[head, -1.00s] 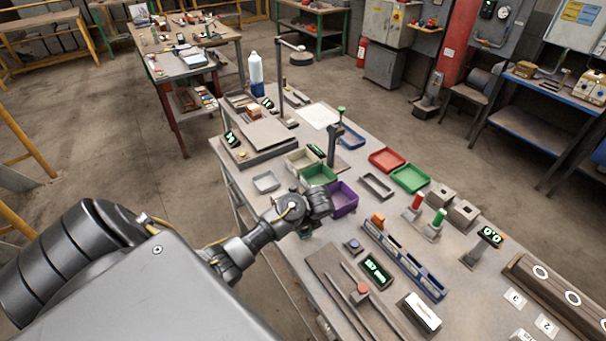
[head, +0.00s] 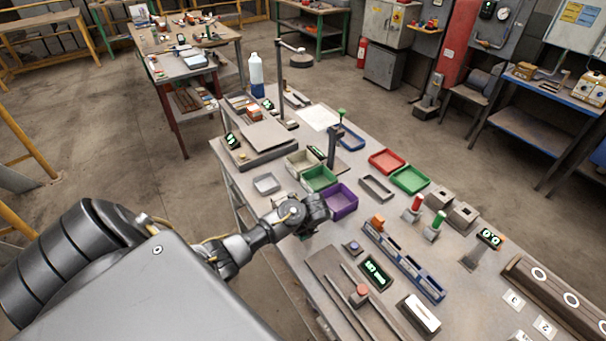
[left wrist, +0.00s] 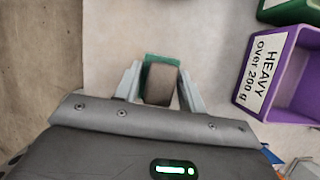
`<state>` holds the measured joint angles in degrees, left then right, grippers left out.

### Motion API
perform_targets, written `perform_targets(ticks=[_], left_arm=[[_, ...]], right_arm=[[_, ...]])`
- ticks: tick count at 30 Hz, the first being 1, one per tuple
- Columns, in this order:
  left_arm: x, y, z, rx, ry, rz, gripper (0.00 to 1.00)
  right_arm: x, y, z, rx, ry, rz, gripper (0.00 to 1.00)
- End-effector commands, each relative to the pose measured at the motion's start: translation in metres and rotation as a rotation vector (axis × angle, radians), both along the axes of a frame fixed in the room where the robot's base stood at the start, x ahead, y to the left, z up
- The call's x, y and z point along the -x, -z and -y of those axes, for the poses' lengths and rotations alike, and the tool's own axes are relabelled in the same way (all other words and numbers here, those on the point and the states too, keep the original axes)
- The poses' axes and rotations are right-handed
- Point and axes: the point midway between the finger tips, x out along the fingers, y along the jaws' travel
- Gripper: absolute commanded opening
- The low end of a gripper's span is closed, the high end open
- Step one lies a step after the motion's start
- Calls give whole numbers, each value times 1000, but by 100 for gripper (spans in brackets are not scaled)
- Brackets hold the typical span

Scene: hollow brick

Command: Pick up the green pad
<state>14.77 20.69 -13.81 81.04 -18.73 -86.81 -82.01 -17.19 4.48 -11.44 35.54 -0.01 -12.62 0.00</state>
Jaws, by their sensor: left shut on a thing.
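My left gripper (head: 314,212) is over the near left edge of the workbench, beside the purple bin (head: 341,200). In the left wrist view, its two fingers (left wrist: 161,88) are shut on the green pad (left wrist: 162,59). The pad shows as a green end with a grey-brown block face (left wrist: 160,86) between the fingers. I cannot tell whether the pad is clear of the bench top. My right gripper is in neither view.
The purple bin, labelled "HEAVY over 200 g" (left wrist: 263,72), stands right of the gripper. A green bin (head: 318,178) and a beige bin (head: 301,160) stand behind it. A blue rack (head: 403,262) and a display (head: 375,271) lie in front.

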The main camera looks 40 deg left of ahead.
Motion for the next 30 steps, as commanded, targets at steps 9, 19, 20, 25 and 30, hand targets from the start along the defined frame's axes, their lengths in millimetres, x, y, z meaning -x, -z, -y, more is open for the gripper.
perform_targets(ticks=[9, 19, 20, 25, 30], left_arm=[[-1, -9, 1, 3, 1, 1, 18], [35, -71, 2, 4, -1, 4, 18], [40, -78, 3, 4, -2, 5, 18], [81, -101, 3, 2, -3, 0, 18], [114, -117, 4, 1, -1, 0, 18]], right_arm=[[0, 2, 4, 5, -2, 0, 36], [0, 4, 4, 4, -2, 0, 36], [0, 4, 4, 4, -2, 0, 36], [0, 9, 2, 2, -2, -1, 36], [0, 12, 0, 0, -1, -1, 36]])
